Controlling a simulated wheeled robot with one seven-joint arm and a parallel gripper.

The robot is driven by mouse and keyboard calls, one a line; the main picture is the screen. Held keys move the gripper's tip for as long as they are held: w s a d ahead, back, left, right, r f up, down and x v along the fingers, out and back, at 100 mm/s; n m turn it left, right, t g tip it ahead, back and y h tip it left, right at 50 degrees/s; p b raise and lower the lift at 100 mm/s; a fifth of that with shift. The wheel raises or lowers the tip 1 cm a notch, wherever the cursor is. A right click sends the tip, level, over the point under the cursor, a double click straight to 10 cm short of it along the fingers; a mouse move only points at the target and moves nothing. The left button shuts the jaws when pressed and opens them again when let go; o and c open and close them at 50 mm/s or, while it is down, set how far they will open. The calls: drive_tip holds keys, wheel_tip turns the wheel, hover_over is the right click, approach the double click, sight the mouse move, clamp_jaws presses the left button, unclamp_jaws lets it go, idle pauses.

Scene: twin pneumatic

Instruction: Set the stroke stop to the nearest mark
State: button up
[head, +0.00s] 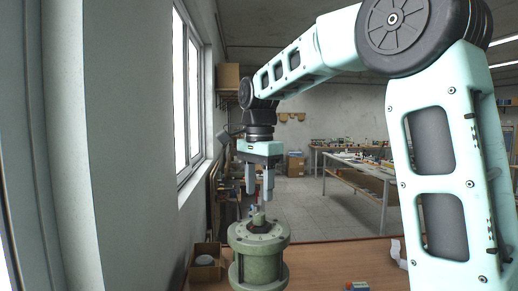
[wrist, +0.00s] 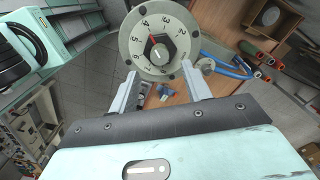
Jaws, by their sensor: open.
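The green cylinder unit (head: 258,268) stands upright on the brown table, with a small stroke stop knob (head: 258,219) on top. In the wrist view its round grey dial face (wrist: 133,48) carries a ring of numbers. A dark centre knob (wrist: 159,54) has a white line and a red pointer aimed to the upper left. I cannot tell exactly how the pointer sits against the marks. My gripper (head: 259,195) points down above the knob, apart from it. Its fingers are spread and empty, and they also show in the wrist view (wrist: 160,76).
A small cardboard box (head: 206,262) stands left of the cylinder. Blue hoses (wrist: 225,66) and red-capped parts lie near it in the wrist view. A wall with a window (head: 188,90) runs close on the left. Workbenches (head: 360,172) stand farther back.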

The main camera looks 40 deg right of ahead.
sight(259, 213)
wheel_tip(259, 213, up, 12)
drive_tip(key=shift+f+b, duration=0.25)
drive_tip(key=shift+b, duration=0.1)
idle(0.4)
